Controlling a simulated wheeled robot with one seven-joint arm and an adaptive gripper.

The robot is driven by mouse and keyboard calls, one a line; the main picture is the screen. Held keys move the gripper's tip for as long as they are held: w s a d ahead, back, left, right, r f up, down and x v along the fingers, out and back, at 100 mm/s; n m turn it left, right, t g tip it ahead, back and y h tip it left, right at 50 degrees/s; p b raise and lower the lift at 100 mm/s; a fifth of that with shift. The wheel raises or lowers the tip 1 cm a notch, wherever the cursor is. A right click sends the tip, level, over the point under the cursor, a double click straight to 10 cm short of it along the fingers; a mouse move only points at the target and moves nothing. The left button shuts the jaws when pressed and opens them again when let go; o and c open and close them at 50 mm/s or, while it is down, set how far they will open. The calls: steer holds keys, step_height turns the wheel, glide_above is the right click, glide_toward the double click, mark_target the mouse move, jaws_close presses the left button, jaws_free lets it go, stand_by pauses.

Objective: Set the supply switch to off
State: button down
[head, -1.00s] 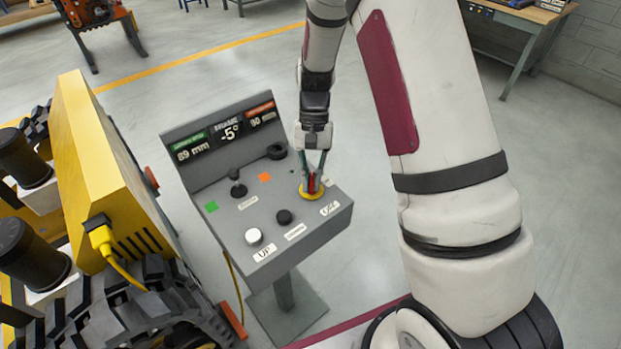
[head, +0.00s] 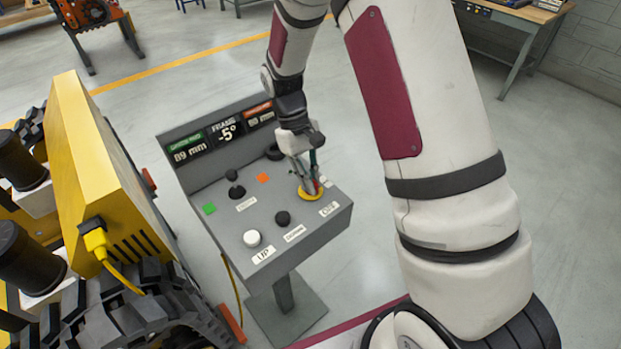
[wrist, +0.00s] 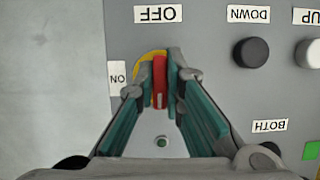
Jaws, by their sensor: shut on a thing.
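The supply switch is a red handle (wrist: 160,80) on a yellow round base (wrist: 146,57), which also shows in the head view (head: 311,195) at the panel's right side. My gripper (wrist: 160,75) is shut on the red handle, one finger on each side; it also shows in the head view (head: 311,186). In the wrist view the handle's long side runs up the picture, in line with the OFF label (wrist: 158,14). The ON label (wrist: 117,78) is left of the base. The fingers hide part of the handle and base.
The grey control panel (head: 222,238) also carries a white UP button (head: 252,238), a black DOWN button (head: 283,218) and a small joystick (head: 236,187). A yellow tracked machine (head: 110,170) stands close on the left.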

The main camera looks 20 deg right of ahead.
stand_by(0.3)
steer(key=c, duration=1.7)
jaws_free()
steer(key=shift+r, duration=0.1)
steer(key=v, duration=1.2)
steer(key=shift+a, duration=0.1)
